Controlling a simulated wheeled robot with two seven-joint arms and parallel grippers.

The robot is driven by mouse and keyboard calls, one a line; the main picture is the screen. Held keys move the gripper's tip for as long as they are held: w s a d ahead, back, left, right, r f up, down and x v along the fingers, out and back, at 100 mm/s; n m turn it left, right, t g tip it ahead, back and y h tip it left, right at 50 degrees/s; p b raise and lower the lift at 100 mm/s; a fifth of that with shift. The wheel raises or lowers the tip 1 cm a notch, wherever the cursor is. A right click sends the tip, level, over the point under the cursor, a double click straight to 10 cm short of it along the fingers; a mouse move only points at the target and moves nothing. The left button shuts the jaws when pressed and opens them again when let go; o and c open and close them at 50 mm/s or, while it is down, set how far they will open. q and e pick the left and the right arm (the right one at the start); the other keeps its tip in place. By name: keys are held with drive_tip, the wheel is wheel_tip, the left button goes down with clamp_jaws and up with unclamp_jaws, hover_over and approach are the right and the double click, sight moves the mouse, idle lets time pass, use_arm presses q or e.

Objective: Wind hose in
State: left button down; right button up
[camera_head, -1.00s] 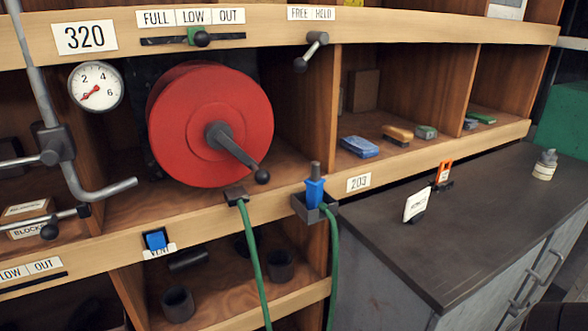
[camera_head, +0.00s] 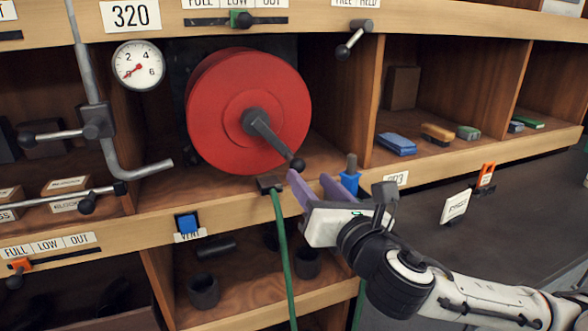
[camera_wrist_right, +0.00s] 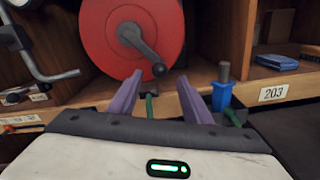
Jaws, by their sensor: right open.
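The red hose reel (camera_head: 228,112) sits in the shelf bay, its dark crank (camera_head: 266,135) pointing down and right to a ball knob (camera_head: 297,165). The crank also shows in the right wrist view (camera_wrist_right: 138,43). The green hose (camera_head: 283,255) hangs from a guide (camera_head: 270,183) on the shelf edge. The blue nozzle (camera_head: 349,183) stands upright in its holder, partly hidden by my right gripper (camera_head: 309,179). That gripper is open and empty, its purple fingers just below and right of the knob, apart from it in the wrist view (camera_wrist_right: 160,77). My left gripper is not seen.
A lever (camera_head: 352,40) under a partly cut-off label is above right of the reel. A gauge (camera_head: 138,65) and a bent grey pipe (camera_head: 128,172) are at left. A blue vent switch (camera_head: 187,223) is below. Blocks and a blue box (camera_head: 397,144) fill the right bays.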

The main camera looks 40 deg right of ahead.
sight(301, 169)
drive_tip(key=shift+w+d+f+b, duration=0.15)
drive_tip(key=shift+w+b, duration=0.3)
drive_tip(key=shift+b, duration=0.85)
drive_tip(key=shift+w+d+f+b, duration=0.15)
drive_tip(key=shift+w+b, duration=0.25)
drive_tip(key=shift+b, duration=0.9)
drive_tip(key=x, duration=0.2)
drive_tip(key=p+x, duration=0.1)
drive_tip(key=x, duration=0.4)
drive_tip(key=shift+a+r+p, duration=0.15)
drive_tip(key=shift+r+p, duration=0.15)
drive_tip(key=shift+p, duration=0.05)
drive_tip(key=shift+w, duration=0.4)
drive_tip(key=shift+c, duration=0.3)
clamp_jaws()
